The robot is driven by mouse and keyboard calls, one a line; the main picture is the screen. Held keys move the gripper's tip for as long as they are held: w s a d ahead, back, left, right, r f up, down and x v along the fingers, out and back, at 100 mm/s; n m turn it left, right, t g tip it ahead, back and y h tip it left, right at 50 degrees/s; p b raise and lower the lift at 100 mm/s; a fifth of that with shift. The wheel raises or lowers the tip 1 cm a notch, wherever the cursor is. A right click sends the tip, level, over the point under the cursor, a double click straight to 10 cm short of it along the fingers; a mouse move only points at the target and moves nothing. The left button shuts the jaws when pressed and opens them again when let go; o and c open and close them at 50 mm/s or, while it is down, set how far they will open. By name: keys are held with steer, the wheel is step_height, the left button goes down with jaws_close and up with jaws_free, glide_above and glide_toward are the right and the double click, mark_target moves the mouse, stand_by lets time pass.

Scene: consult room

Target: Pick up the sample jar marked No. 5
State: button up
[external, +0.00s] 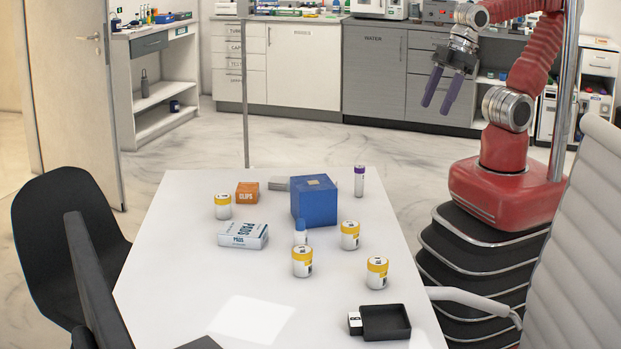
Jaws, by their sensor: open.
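Several white sample jars with yellow lids stand upright on the white table (180,265). One jar (223,206) is at the left, beside the orange clips box. Another jar (350,235) is right of the blue box. A third jar (302,262) is in front of the blue-capped bottle, and one more jar (377,273) is at the right. Their numbers are too small to read, so I cannot tell which is No. 5. My gripper (437,108) is open and empty, raised beyond the table's far right corner, apart from all the jars.
A blue box (314,202), a blue-capped bottle (300,233), a purple-capped tube (359,181), an orange clips box (247,193), a pads box (243,235) and a black tray (386,322) are on the table. A thin pole (245,110) rises behind it. Chairs stand at both sides.

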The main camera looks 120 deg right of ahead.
steer(key=w+a+f+g, duration=0.1)
steer(key=w+f+g, duration=0.1)
steer(key=w+f, duration=0.1)
steer(key=n+y, duration=0.2)
steer(key=n, duration=0.3)
glide_toward(302, 249)
step_height(302, 249, up, 2)
steer(key=s, duration=0.1)
steer(key=shift+s+d+r+t, duration=0.2)
steer(key=shift+s+d+t, duration=0.1)
steer(key=shift+t, duration=0.2)
steer(key=shift+f, duration=0.1)
steer(key=shift+x, duration=4.25)
